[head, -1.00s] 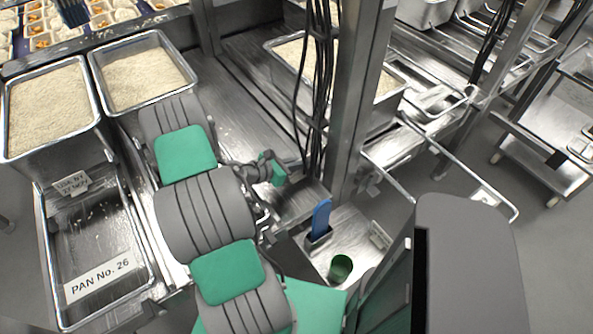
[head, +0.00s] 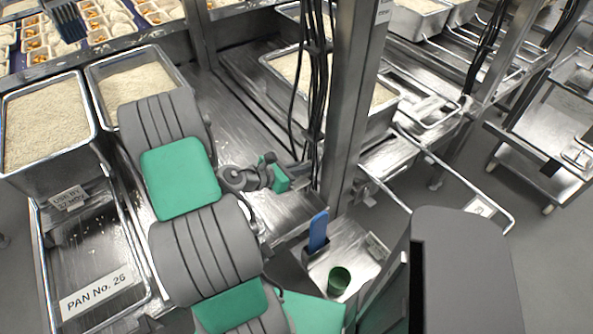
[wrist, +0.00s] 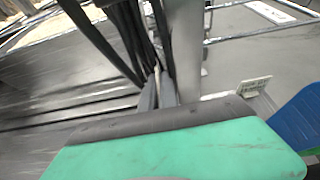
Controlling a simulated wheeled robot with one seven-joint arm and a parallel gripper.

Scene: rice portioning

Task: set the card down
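My gripper (head: 281,177) is right of my grey and green arm, near the hanging black cables, over the steel surface. In the wrist view two dark narrow fingers (wrist: 158,92) point away, close together, with a thin pale sliver between them. I cannot tell whether that sliver is a card held edge-on. Several cards show: a "USE BY" card (head: 69,198) on the front of the left rice pan, a small card (head: 377,246) by the steel tray, also in the wrist view (wrist: 254,86), and a pale card (head: 480,206) on the right rail.
Two rice pans (head: 92,103) stand at left, above an emptier pan labelled "PAN No. 26" (head: 95,292). Black cables (head: 312,100) and a steel post (head: 352,95) rise beside my gripper. A blue upright piece (head: 318,230) and green cup (head: 339,280) stand on the tray.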

